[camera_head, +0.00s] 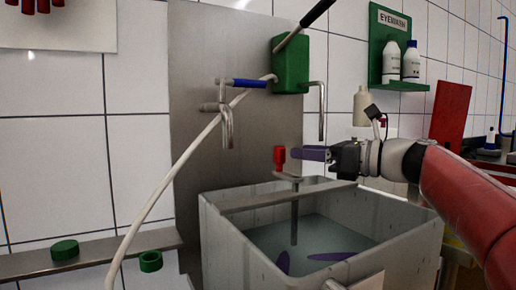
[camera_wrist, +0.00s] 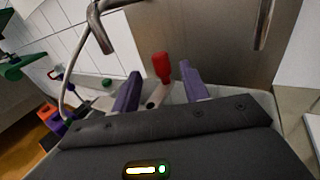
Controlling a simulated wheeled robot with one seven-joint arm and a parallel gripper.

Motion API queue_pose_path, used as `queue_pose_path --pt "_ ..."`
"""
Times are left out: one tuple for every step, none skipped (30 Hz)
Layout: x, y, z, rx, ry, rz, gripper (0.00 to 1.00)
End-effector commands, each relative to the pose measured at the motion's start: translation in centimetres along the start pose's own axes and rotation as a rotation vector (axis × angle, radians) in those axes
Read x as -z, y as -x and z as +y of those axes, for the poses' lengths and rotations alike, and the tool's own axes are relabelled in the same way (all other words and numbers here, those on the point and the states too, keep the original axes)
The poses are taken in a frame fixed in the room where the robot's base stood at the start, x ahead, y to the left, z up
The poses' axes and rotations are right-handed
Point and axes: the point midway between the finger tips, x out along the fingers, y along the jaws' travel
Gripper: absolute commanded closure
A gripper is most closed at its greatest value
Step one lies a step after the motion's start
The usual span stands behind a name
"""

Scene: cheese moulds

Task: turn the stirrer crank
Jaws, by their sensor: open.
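The stirrer crank has a red knob (camera_head: 279,158) on a short metal arm, above a vertical shaft (camera_head: 294,215) that goes down into a grey vat (camera_head: 230,228). My gripper (camera_head: 305,154) is just right of the red knob in the head view, level with it, its purple fingers pointing left. In the wrist view the red knob (camera_wrist: 162,67) stands upright ahead, between the lines of the two spread purple fingers (camera_wrist: 160,85). The gripper is open and holds nothing. Whether a finger touches the knob I cannot tell.
A metal tap with a blue lever (camera_head: 249,83) and a green box (camera_head: 290,64) with a bent pipe are on the wall behind the vat. A pale hose (camera_head: 165,180) runs down at left. A shelf (camera_head: 105,254) holds green moulds. Bottles (camera_head: 391,62) stand at right.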

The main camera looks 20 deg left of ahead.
Motion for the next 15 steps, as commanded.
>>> queue_pose_path --pt "0.0 -0.4 0.0 -0.001 0.000 0.000 0.55" --pt "0.0 -0.8 0.0 -0.002 0.000 0.000 0.55" --pt "0.0 -1.4 0.1 -0.004 0.000 0.000 0.55" --pt "0.0 -1.8 0.1 -0.004 0.000 0.001 0.55" --pt "0.0 -2.3 0.1 -0.004 0.000 0.001 0.55" --pt "0.0 -3.0 0.1 -0.005 0.000 0.001 0.55" --pt "0.0 -3.6 0.1 -0.005 0.000 0.001 0.55" --pt "0.0 -4.0 0.1 -0.004 -0.001 0.001 0.55" --pt "0.0 -4.7 0.1 -0.005 -0.001 0.001 0.55" --pt "0.0 -5.1 0.1 -0.004 -0.001 0.000 0.55" --pt "0.0 -5.5 0.1 -0.003 -0.001 0.000 0.55" --pt "0.0 -6.1 0.1 -0.004 -0.001 0.001 0.55" --pt "0.0 -6.4 0.1 -0.003 -0.001 0.001 0.55" --pt "0.0 -6.7 0.1 -0.002 0.000 0.001 0.55" --pt "0.0 -7.0 0.1 -0.001 0.001 0.001 0.55"
